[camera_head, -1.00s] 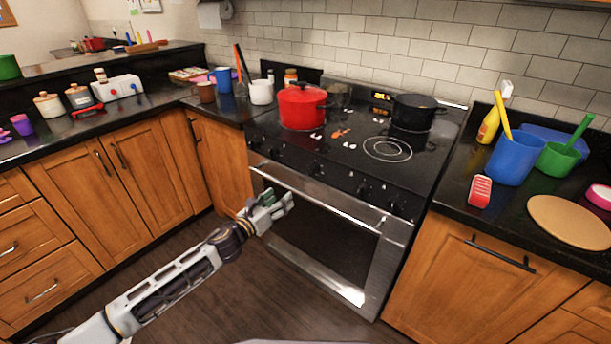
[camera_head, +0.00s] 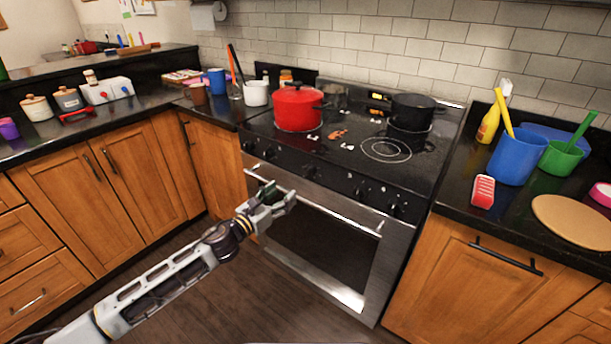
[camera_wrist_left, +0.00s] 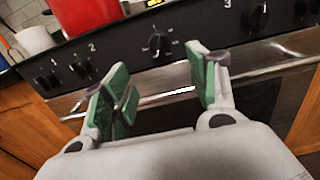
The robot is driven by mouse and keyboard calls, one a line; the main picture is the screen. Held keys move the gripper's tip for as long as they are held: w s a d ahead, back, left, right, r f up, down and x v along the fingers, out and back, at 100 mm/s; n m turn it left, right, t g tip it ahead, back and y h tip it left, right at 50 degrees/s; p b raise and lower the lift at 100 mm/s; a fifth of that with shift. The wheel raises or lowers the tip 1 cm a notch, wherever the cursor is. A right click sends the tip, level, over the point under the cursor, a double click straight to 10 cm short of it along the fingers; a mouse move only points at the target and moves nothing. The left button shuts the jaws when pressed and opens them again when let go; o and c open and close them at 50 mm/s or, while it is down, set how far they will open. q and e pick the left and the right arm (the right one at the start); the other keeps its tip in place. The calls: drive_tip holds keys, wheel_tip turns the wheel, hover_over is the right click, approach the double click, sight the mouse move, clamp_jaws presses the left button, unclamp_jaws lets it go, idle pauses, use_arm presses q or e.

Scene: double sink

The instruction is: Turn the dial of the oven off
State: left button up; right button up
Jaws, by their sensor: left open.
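The oven (camera_head: 325,245) has a black front panel with a row of black knobs above a steel handle. The central dial (camera_wrist_left: 157,45), with white marks around it, is in the left wrist view; it also shows in the head view (camera_head: 309,172). My left gripper (camera_head: 276,196) is open and empty in front of the oven, near the handle (camera_head: 320,205). In the left wrist view its green-padded fingers (camera_wrist_left: 160,90) stand apart, below the dial, with the handle behind them. The fingers appear apart from the dial. My right gripper is not in view.
A red pot (camera_head: 298,108) and a black pot (camera_head: 412,110) stand on the cooktop. Other knobs (camera_wrist_left: 80,68) flank the central dial. The steel handle juts out below the panel. The floor in front of the oven is clear.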

sight(306, 174)
use_arm(q)
drive_tip(key=x, duration=0.8)
drive_tip(key=shift+w+d+b, duration=0.1)
drive_tip(key=shift+b, duration=0.25)
drive_tip(key=shift+w+d, duration=0.25)
drive_tip(key=shift+w, duration=0.1)
drive_tip(key=shift+b+x, duration=0.3)
drive_tip(key=shift+x, duration=1.35)
drive_tip(key=shift+w+d, duration=0.25)
drive_tip(key=shift+w, duration=0.1)
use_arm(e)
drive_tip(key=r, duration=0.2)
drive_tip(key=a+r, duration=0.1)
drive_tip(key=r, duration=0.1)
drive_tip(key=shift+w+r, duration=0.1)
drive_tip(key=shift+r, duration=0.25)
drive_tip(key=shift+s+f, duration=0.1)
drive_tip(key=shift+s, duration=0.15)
